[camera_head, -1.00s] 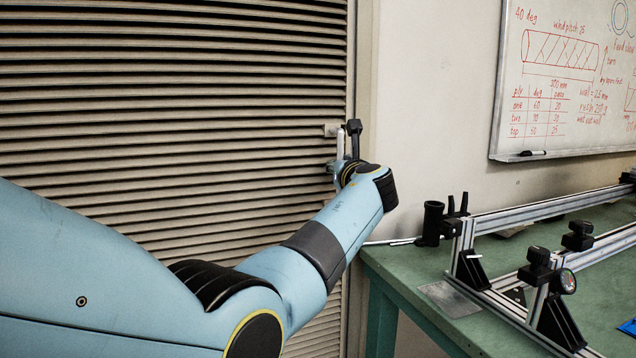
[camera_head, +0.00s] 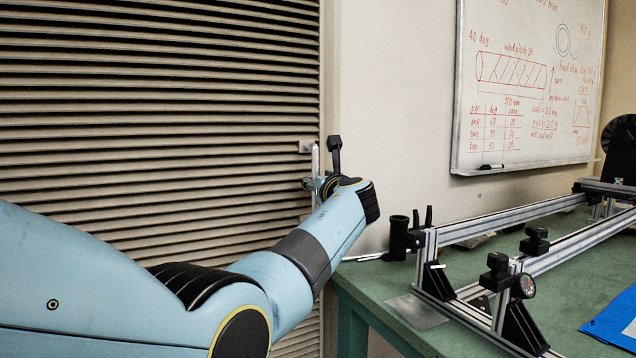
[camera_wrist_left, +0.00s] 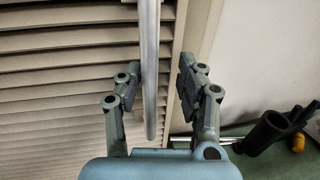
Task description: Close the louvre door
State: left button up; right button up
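The louvre door (camera_head: 150,130), with beige horizontal slats, fills the left of the head view, its right edge beside a pale frame. It also shows in the wrist view (camera_wrist_left: 60,70). Its upright metal bar handle (camera_head: 315,165) is near that edge. My left gripper (camera_head: 323,162) is at the handle. In the wrist view, my left gripper's fingers (camera_wrist_left: 158,85) are apart, with the handle bar (camera_wrist_left: 150,60) between them. The bar is close to the left finger, with a clear gap to the right one. I cannot tell whether the left finger touches it. My right gripper is out of view.
A green workbench (camera_head: 385,285) stands right of the door, carrying an aluminium rail frame (camera_head: 520,215) and a black cup-like holder (camera_head: 398,238). A whiteboard (camera_head: 520,130) hangs on the wall above. Plain wall (camera_head: 390,100) lies between door and whiteboard.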

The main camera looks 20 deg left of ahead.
pick_arm(q)
jog(key=shift+a+r, duration=0.1)
jog(key=shift+a, duration=0.1)
notch_tip(320, 180, up, 10)
dwell(0.4)
jog(key=shift+s+d, duration=0.1)
dwell(0.3)
